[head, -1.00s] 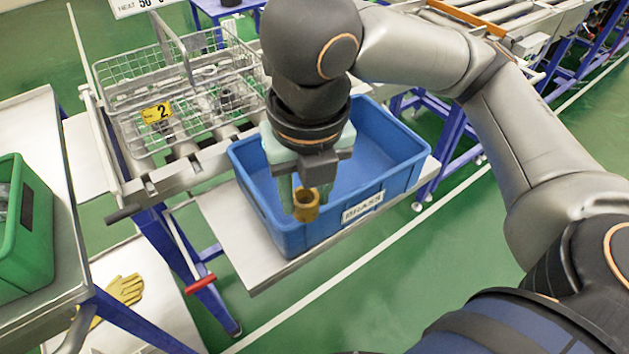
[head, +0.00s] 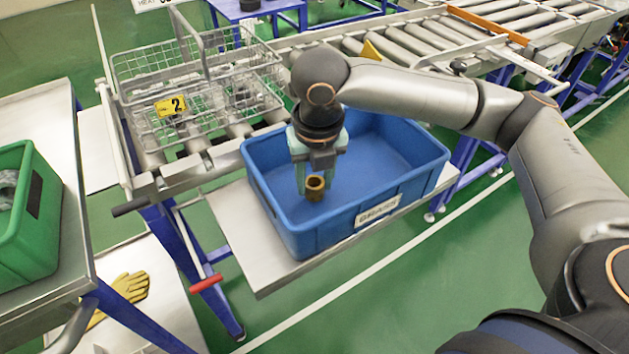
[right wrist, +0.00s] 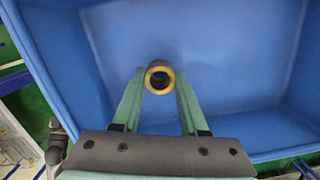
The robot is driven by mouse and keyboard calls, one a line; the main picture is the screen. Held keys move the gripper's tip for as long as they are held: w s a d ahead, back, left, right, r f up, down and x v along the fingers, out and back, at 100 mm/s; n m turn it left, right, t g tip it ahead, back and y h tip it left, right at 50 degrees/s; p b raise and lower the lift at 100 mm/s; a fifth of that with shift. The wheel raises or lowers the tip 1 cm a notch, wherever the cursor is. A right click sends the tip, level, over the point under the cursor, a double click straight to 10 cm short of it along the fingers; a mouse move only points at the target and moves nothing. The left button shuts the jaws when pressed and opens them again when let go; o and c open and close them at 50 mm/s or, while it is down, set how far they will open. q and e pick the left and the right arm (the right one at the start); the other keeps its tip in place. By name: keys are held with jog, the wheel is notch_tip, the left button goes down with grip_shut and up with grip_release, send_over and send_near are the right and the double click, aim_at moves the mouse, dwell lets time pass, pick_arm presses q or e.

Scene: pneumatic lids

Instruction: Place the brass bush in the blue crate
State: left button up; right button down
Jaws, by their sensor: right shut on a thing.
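The brass bush (head: 315,187) is a short hollow cylinder. My right gripper (head: 314,178) is shut on it, and the bush hangs between the fingertips inside the outline of the blue crate. The blue crate (head: 330,222) stands on a metal shelf and carries a label on its front wall. In the right wrist view the bush (right wrist: 159,78) is held between the two green fingers, with the floor of the blue crate (right wrist: 230,50) below and around it. The gap between bush and crate floor is hard to judge. My left gripper is not in view.
A wire basket (head: 172,105) with a yellow number 2 tag sits on rollers behind and left of the crate. A green bin (head: 40,235) stands on a table at the left. A yellow glove (head: 130,286) lies on a lower surface. A roller conveyor (head: 430,45) runs behind.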

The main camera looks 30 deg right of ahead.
aim_at(316, 189)
jog(key=shift+f, duration=0.25)
jog(key=shift+f, duration=0.15)
jog(key=shift+c, duration=2.2)
grip_release()
notch_tip(316, 189, up, 12)
jog(key=s+p, duration=0.1)
jog(key=p, duration=0.1)
jog(key=shift+s+a, duration=0.2)
